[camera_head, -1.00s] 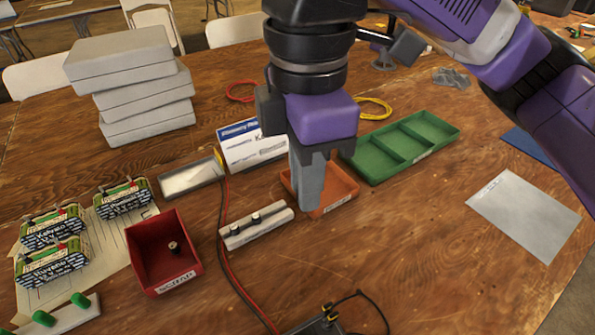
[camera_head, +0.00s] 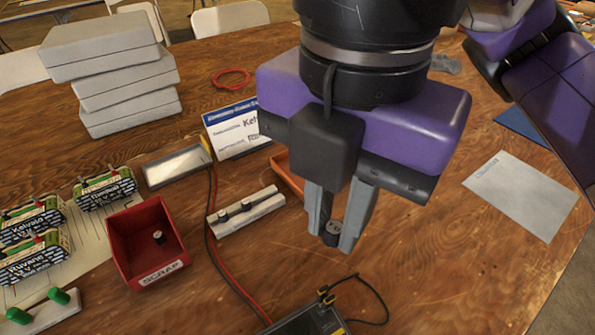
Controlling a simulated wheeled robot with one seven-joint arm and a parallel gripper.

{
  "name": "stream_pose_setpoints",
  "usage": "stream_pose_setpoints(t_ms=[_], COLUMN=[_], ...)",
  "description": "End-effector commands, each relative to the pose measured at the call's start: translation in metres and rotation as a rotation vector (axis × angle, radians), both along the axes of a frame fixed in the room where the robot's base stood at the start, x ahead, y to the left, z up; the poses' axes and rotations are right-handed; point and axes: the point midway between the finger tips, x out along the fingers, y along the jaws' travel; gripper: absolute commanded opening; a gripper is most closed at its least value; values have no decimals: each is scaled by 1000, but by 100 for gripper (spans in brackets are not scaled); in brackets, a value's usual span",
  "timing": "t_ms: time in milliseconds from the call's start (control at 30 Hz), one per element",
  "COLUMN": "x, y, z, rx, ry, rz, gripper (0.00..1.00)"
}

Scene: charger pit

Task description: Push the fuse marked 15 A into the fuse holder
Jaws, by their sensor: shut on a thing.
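My gripper (camera_head: 334,238) is shut on a small dark fuse (camera_head: 331,239), held between the fingertips above the table. Its marking cannot be read. A narrow pale block with dark fittings on top, which looks like the fuse holder (camera_head: 247,211), lies on the table to the left of my gripper, apart from it. The orange tray (camera_head: 283,174) is mostly hidden behind my gripper.
A red bin marked SCRAP (camera_head: 152,240) holds one small fuse. A meter (camera_head: 307,323) with red and black leads stands at the front edge of view. Grey boxes (camera_head: 112,75) are stacked at the back left. A white sheet (camera_head: 522,195) lies at right.

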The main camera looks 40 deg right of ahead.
Motion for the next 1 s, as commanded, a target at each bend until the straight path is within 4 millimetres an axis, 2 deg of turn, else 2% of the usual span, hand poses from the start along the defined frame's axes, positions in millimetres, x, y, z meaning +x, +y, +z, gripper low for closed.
stream_pose_setpoints(t_ms=[1000], x=[-90], y=[20], z=[-1], rx=[1], ry=[-2], rz=[651], gripper=[0])
